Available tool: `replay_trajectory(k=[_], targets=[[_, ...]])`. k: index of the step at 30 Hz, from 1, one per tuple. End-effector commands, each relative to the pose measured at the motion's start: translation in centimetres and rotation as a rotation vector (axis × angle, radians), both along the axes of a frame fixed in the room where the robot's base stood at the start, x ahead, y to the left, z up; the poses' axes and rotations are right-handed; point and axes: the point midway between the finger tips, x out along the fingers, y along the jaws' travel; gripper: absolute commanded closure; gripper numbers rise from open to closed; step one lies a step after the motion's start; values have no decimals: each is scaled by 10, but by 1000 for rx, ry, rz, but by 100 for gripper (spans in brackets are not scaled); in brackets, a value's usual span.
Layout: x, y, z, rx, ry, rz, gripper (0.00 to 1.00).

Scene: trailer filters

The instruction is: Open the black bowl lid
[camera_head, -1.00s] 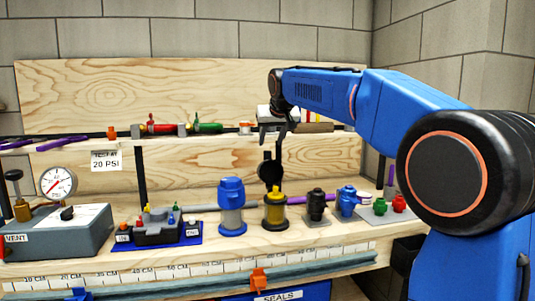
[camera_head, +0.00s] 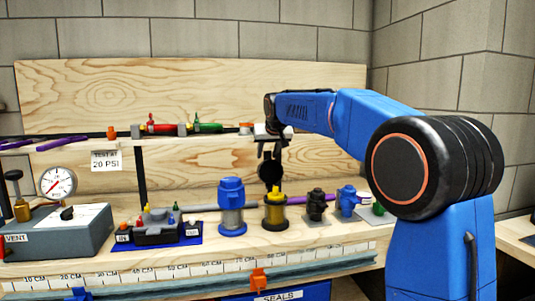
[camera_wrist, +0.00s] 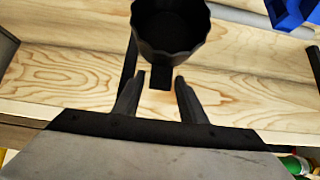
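A round, dark, hollow part with a scalloped rim and a short tab (camera_wrist: 168,35) is at the top middle of the wrist view; it looks like the black bowl lid. In the head view a black disc (camera_head: 270,172) shows above the yellow-topped filter (camera_head: 275,210); whether it touches that filter is hard to tell. My gripper (camera_wrist: 161,80) has its two fingers apart, one on each side of the tab's end, with small gaps. In the head view my gripper (camera_head: 270,150) is just above the disc.
A blue filter (camera_head: 231,205) stands left of the yellow one, and a black fitting (camera_head: 316,204) and small blue fitting (camera_head: 347,202) stand right. Above is a shelf with red (camera_head: 159,127) and green (camera_head: 208,127) tools. A grey gauge box (camera_head: 65,228) is at left.

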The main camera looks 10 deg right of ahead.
Motion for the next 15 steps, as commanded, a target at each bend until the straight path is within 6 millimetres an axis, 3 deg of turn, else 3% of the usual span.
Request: replay_trajectory(k=[1, 4, 10, 15], targets=[[0, 0, 0, 0, 0, 0, 75], [0, 0, 0, 0, 0, 0, 99], [-3, 0, 2, 0, -1, 0, 100], [-18, 0, 9, 0, 0, 0, 100]])
